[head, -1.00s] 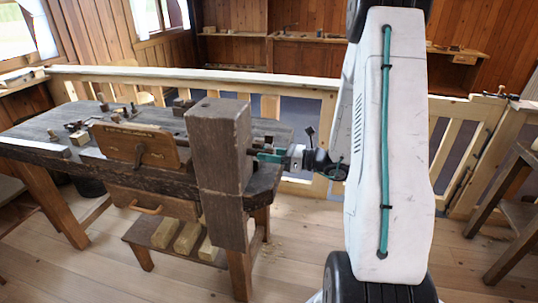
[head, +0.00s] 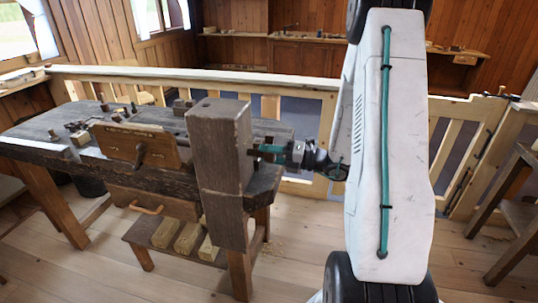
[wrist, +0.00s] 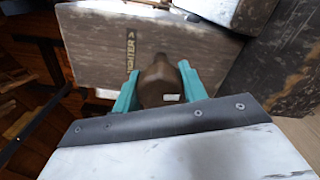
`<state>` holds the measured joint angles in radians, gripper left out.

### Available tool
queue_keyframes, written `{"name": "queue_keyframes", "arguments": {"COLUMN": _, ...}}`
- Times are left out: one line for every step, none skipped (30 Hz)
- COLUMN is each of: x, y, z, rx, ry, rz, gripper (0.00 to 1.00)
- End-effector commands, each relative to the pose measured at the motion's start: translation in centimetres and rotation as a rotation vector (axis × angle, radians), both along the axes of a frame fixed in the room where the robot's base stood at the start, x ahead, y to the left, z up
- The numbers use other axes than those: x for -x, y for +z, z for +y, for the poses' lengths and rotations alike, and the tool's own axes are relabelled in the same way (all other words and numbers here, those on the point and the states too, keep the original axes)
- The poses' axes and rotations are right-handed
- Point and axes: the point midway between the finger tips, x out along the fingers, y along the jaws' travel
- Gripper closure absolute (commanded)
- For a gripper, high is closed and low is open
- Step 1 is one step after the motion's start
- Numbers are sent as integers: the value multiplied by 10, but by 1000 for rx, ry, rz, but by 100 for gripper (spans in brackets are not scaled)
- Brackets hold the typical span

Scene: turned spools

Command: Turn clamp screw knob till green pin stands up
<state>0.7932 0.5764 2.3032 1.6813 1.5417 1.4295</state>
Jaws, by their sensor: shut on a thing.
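The clamp screw knob (wrist: 160,84) is a dark brown turned wooden piece in the wrist view, in front of a worn wooden board (wrist: 100,45) marked "TIGHTER" with an arrow. My gripper (wrist: 157,76) has its two teal fingers on either side of the knob and is shut on it. In the head view my gripper (head: 262,150) reaches in from the right beside the thick wooden post (head: 220,140) of the bench; the knob is mostly hidden there. I cannot make out the green pin in either view.
The workbench (head: 45,140) carries an upright wooden board (head: 135,147) with a handle and several small tools. A lower shelf (head: 160,232) holds wooden blocks. A pale railing (head: 150,75) runs behind the bench. The floor in front is clear.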

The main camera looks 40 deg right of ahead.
Motion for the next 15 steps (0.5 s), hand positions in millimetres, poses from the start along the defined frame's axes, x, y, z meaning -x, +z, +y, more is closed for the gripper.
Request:
{"name": "queue_keyframes", "arguments": {"x": 1, "y": -1, "z": -1, "rx": -36, "ry": -3, "rz": 29, "gripper": 81}}
{"name": "queue_keyframes", "arguments": {"x": 1, "y": -1, "z": -1, "rx": -58, "ry": -3, "rz": 47, "gripper": 81}}
{"name": "queue_keyframes", "arguments": {"x": 1, "y": -1, "z": -1, "rx": -88, "ry": -3, "rz": 70, "gripper": 81}}
{"name": "queue_keyframes", "arguments": {"x": 1, "y": -1, "z": -1, "rx": -110, "ry": -3, "rz": 88, "gripper": 81}}
{"name": "queue_keyframes", "arguments": {"x": 1, "y": -1, "z": -1, "rx": -133, "ry": -3, "rz": 105, "gripper": 81}}
{"name": "queue_keyframes", "arguments": {"x": 1, "y": -1, "z": -1, "rx": -162, "ry": -3, "rz": 128, "gripper": 81}}
{"name": "queue_keyframes", "arguments": {"x": 1, "y": -1, "z": -1, "rx": -185, "ry": -3, "rz": 146, "gripper": 81}}
{"name": "queue_keyframes", "arguments": {"x": 1, "y": -2, "z": -1, "rx": -208, "ry": -4, "rz": 164, "gripper": 81}}
{"name": "queue_keyframes", "arguments": {"x": 1, "y": -2, "z": -1, "rx": -238, "ry": -4, "rz": 186, "gripper": 81}}
{"name": "queue_keyframes", "arguments": {"x": 1, "y": -2, "z": -1, "rx": -260, "ry": -4, "rz": 204, "gripper": 81}}
{"name": "queue_keyframes", "arguments": {"x": 1, "y": -2, "z": -1, "rx": -282, "ry": -4, "rz": 222, "gripper": 81}}
{"name": "queue_keyframes", "arguments": {"x": 1, "y": -2, "z": -1, "rx": -312, "ry": -4, "rz": 244, "gripper": 81}}
{"name": "queue_keyframes", "arguments": {"x": 1, "y": -2, "z": -1, "rx": -334, "ry": -4, "rz": 262, "gripper": 81}}
{"name": "queue_keyframes", "arguments": {"x": 1, "y": -2, "z": -1, "rx": -355, "ry": -4, "rz": 278, "gripper": 81}}
{"name": "queue_keyframes", "arguments": {"x": 1, "y": -2, "z": -1, "rx": -383, "ry": -4, "rz": 300, "gripper": 81}}
